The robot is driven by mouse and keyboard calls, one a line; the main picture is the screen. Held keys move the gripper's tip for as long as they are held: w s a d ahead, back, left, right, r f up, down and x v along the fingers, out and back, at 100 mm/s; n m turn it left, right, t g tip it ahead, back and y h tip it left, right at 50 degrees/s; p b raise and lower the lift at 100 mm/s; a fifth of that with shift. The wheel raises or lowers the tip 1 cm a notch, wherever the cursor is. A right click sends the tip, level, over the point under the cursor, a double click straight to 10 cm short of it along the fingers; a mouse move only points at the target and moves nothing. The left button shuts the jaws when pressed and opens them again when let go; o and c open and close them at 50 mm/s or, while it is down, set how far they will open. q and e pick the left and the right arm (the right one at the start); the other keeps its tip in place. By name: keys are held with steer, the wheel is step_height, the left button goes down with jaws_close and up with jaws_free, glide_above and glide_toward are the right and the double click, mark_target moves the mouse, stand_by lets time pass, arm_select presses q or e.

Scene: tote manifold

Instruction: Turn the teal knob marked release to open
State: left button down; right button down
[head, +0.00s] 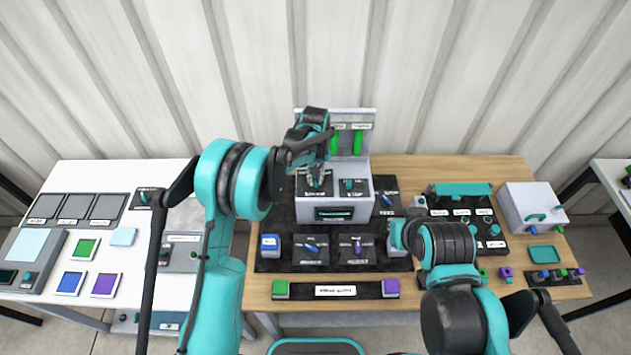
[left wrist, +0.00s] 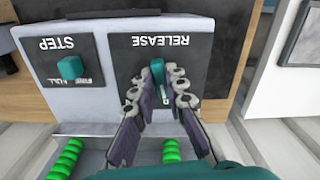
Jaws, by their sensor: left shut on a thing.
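The teal release knob (left wrist: 157,72) sits on a black plate under the label RELEASE, which reads upside down in the left wrist view. Its long side runs nearly up and down there. My left gripper (left wrist: 164,84) is shut on the knob, one finger on each side. In the head view my left gripper (head: 315,174) reaches down onto the top left of the grey console (head: 325,197), largely covering the knob. Markings beside the knob are partly hidden by the fingers. My right arm is over the right of the bench, but its jaws cannot be made out.
A second teal knob, marked STEP (left wrist: 69,67), sits beside the release knob. Green ribbed columns (head: 358,142) stand on the console's back panel. A blue knob (head: 310,248) and a purple knob (head: 357,246) lie in front. A white table (head: 150,180) stands at left.

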arm_select(q)
steer(key=m+b, duration=0.2)
steer(key=m, duration=0.2)
steer(key=shift+a+f+m+b, duration=0.1)
steer(key=shift+m+b, duration=1.15)
steer(key=shift+m, duration=1.35)
steer(key=c, duration=1.5)
jaws_free()
steer(key=shift+c, duration=0.2)
steer(key=shift+r, duration=0.25)
step_height(320, 180, up, 12)
steer(key=shift+f, duration=0.1)
